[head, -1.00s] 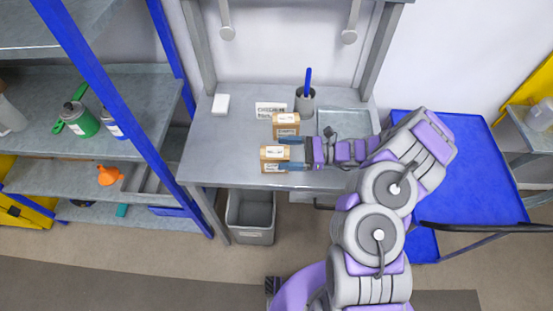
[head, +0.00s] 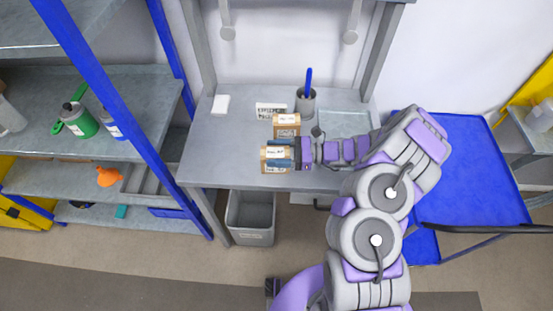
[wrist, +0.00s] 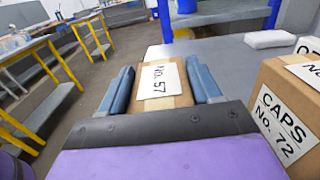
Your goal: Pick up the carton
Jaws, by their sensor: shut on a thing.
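Two brown cartons with white labels are at the grey workbench (head: 215,165). The nearer carton (head: 265,153) is at the bench's front edge. In the wrist view this carton (wrist: 150,62) carries a label reading "No. 57" and sits between my blue fingers. My gripper (head: 277,154) comes in from the right and is shut on it, with one finger on each side. I cannot tell whether the carton still touches the bench. The other carton (head: 286,121) stands just behind; in the wrist view (wrist: 292,105) it is at the right, labelled "CAPS No. 72".
A cup with a blue-handled tool (head: 306,101), a sign (head: 270,109), a white block (head: 221,104) and a grey tray (head: 345,122) are on the bench. A grey bin (head: 251,217) stands below. The bench's left part is clear.

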